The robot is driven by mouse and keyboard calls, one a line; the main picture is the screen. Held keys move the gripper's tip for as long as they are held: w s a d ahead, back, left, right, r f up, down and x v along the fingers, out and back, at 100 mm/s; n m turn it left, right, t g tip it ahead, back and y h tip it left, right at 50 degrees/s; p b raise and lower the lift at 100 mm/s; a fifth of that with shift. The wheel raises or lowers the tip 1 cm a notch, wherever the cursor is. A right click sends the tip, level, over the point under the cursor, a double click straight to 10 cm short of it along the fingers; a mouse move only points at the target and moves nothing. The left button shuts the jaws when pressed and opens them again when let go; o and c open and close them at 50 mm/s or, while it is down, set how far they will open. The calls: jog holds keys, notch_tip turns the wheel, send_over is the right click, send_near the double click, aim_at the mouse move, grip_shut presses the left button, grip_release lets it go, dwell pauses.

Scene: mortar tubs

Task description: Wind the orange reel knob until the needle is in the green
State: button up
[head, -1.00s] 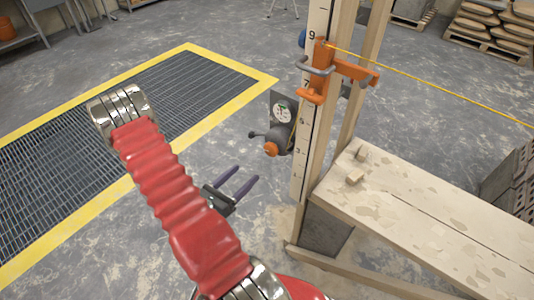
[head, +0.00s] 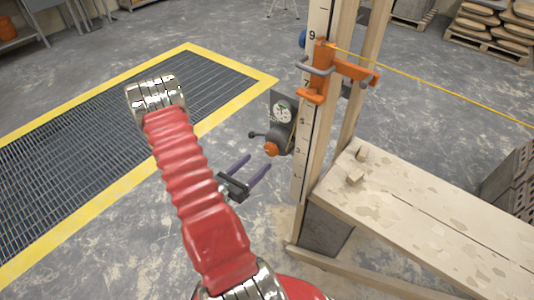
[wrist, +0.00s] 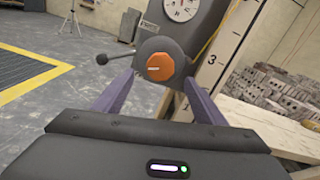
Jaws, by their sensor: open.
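The orange reel knob (head: 271,149) sits on the front of a dark grey reel (head: 283,136) fixed to the wooden post. In the wrist view the knob (wrist: 160,67) shows between and beyond my two purple fingers. A dial (head: 282,112) with a white face is above the reel. In the wrist view only the lower part of the dial (wrist: 182,8) shows, and I cannot tell where its needle stands. A crank handle (head: 256,135) sticks out to the left of the reel. My gripper (head: 254,164) is open and empty, just short of the knob.
A numbered post (head: 301,148) stands right beside the reel, with an orange clamp (head: 320,70) and a taut yellow line above. A plank bench (head: 420,215) is at the right. The floor left of the reel is clear, with a yellow-edged grate (head: 90,140).

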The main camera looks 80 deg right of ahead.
aim_at(269, 151)
jog(key=shift+x, duration=3.65)
jog(key=c, duration=1)
